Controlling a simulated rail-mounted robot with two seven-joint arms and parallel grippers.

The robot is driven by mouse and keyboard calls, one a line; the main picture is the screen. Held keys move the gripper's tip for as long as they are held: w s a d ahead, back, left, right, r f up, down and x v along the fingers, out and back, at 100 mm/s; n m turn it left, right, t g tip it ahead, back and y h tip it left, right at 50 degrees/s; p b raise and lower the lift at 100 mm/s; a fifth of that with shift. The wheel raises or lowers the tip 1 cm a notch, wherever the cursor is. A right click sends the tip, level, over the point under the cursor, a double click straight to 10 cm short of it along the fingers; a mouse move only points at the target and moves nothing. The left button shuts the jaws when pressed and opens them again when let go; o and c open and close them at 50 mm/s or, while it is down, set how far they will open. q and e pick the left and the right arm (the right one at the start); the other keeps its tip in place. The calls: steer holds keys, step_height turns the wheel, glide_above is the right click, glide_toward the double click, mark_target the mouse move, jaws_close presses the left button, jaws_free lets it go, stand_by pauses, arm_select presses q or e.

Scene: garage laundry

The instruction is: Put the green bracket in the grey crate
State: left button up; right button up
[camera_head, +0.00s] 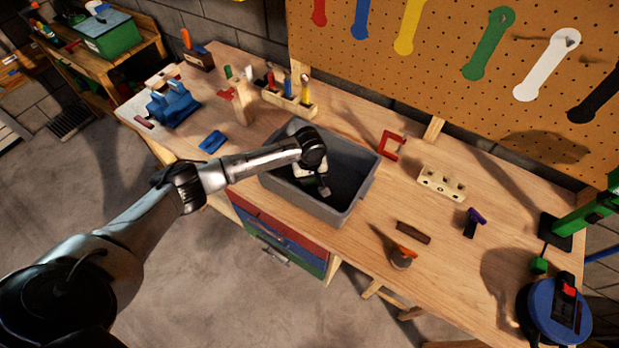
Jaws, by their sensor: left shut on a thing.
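The grey crate (300,203) stands on the workbench near its front edge, in the middle of the view. My left gripper (322,190) reaches down inside the crate, below its rim, with the wrist above the crate's left part. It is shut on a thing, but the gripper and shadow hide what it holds. I cannot make out the green bracket anywhere. The dark crate floor is partly covered by my left arm. My right gripper is out of view.
A blue piece (213,141) lies to the left. Bare bench lies between them.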

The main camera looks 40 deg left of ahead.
arm_select(q)
steer(key=shift+f, duration=0.1)
steer(key=o, duration=1)
steer(key=shift+c, duration=0.2)
step_height(320, 180, up, 12)
steer(key=shift+r+p, duration=0.15)
steer(key=shift+p, duration=0.5)
